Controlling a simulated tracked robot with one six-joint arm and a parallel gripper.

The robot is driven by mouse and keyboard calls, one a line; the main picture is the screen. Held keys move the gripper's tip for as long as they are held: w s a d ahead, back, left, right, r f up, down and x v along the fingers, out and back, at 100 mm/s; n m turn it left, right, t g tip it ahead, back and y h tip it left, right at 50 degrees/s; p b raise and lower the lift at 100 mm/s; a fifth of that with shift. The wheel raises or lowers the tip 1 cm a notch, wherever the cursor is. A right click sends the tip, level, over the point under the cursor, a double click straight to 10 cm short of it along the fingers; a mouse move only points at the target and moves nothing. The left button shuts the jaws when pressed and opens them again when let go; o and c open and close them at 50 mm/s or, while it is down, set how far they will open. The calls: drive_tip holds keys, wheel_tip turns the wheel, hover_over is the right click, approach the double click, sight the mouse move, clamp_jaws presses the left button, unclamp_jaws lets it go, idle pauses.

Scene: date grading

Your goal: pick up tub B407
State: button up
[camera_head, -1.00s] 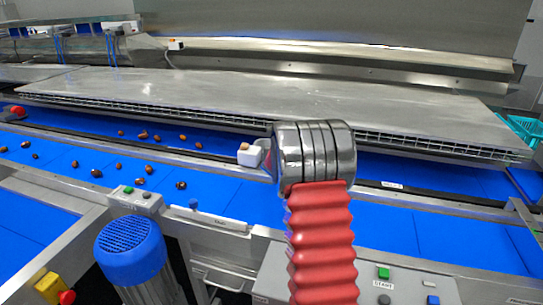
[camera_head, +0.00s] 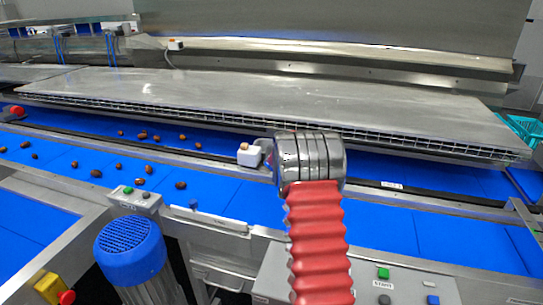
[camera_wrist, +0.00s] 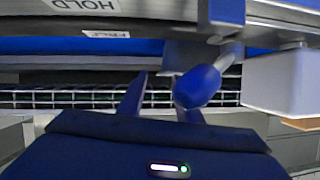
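I see no tub marked B407 in either view. My gripper shows in the wrist view (camera_wrist: 160,92) as two dark blue fingers standing apart, with a metal grid seen through the empty gap. In the head view the arm's steel wrist and red bellows hide most of the gripper. A white box with an orange top (camera_head: 249,155) is just left of the wrist in the head view. It also shows at the right of the wrist view (camera_wrist: 285,82). A blue knob (camera_wrist: 198,86) appears close to the right finger in the wrist view.
A blue belt (camera_head: 225,200) with several brown dates at its left runs below a long steel cover (camera_head: 270,100). A blue motor (camera_head: 130,250) and a START button panel (camera_head: 400,285) stand in front. A teal crate (camera_head: 525,128) is at the far right.

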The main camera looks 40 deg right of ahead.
drive_tip(key=shift+x, duration=2)
drive_tip(key=shift+c, duration=0.3)
clamp_jaws()
